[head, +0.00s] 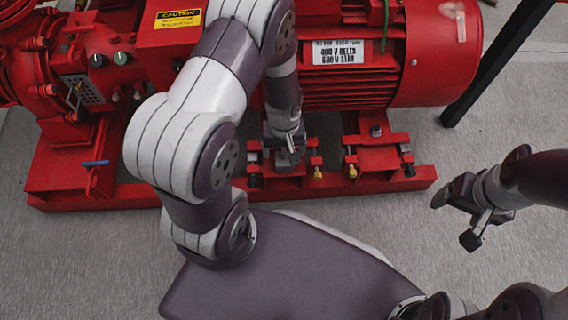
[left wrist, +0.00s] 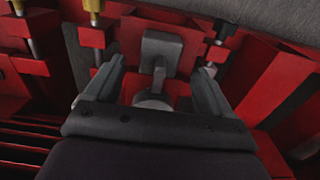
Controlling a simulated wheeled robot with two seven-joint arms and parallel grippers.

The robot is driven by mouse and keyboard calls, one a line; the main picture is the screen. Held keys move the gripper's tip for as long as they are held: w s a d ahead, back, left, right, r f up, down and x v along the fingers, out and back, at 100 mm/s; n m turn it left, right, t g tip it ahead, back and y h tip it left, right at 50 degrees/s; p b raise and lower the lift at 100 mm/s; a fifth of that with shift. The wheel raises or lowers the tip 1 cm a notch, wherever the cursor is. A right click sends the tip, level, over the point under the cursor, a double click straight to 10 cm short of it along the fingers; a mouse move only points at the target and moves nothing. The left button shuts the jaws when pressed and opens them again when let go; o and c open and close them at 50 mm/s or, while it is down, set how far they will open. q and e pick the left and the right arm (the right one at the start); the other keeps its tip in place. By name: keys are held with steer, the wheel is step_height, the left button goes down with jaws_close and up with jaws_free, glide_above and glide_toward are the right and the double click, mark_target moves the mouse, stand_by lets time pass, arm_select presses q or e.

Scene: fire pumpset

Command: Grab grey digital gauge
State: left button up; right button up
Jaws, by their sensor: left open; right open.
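The grey digital gauge (left wrist: 162,48) shows in the left wrist view as a squarish grey head on a narrow stem, with a round grey part below it. My left gripper (left wrist: 159,75) is open, with one finger on each side of the gauge and visible gaps between. In the head view my left gripper (head: 286,146) points down at the red base in front of the motor. The gauge is mostly hidden by the gripper there. My right gripper (head: 459,217) is open and empty over the grey floor at the right.
The red motor (head: 435,60) stands behind my left gripper, on a red base frame (head: 390,186). Red brackets with brass-tipped bolts (head: 351,171) stand close beside the gripper. A control box with a yellow caution label (head: 178,19) is at the upper left. The floor (head: 400,235) in front is clear.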

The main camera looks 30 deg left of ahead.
arm_select(q)
step_height(320, 180, down, 3)
steer(key=shift+f+b, duration=0.2)
steer(key=shift+b, duration=0.5)
steer(key=shift+r, duration=0.25)
jaws_close()
